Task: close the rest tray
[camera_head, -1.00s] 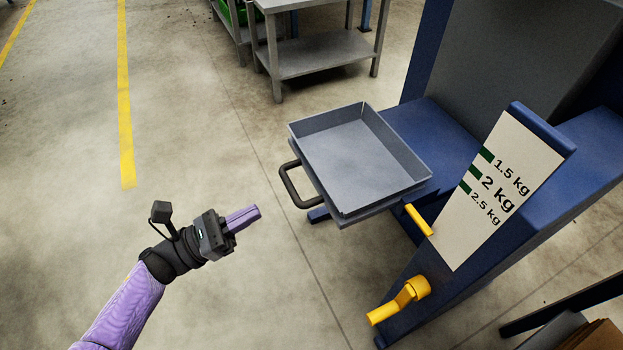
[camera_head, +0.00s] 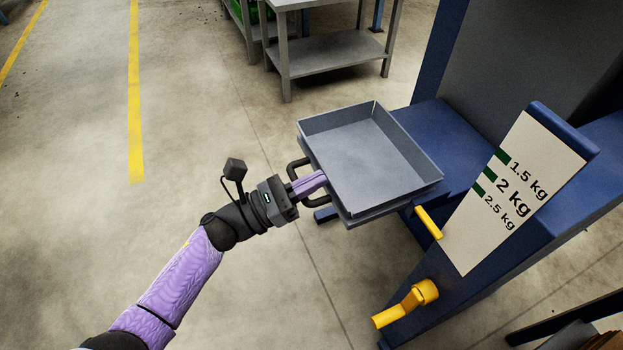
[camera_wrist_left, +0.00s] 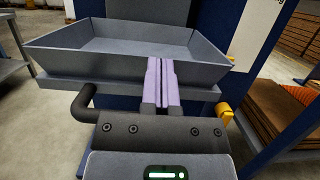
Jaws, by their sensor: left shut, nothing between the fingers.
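The rest tray (camera_head: 368,158) is an empty grey open box on a grey plate, sticking out from the blue machine. A black bar handle (camera_head: 293,170) is on its near left side. My left gripper (camera_head: 322,177) is shut and empty, its purple fingers over the handle, with the tips at the tray's outer wall. In the left wrist view the shut fingers (camera_wrist_left: 161,64) reach to the tray's front wall (camera_wrist_left: 120,68); whether they touch it I cannot tell. Part of the handle (camera_wrist_left: 88,100) is hidden behind the gripper. My right gripper is not in view.
The blue machine (camera_head: 440,135) carries a white weight scale (camera_head: 520,190), a yellow pointer (camera_head: 428,222) and a yellow crank (camera_head: 405,303) right of the tray. A grey metal table (camera_head: 330,52) stands behind. The floor on the left is clear.

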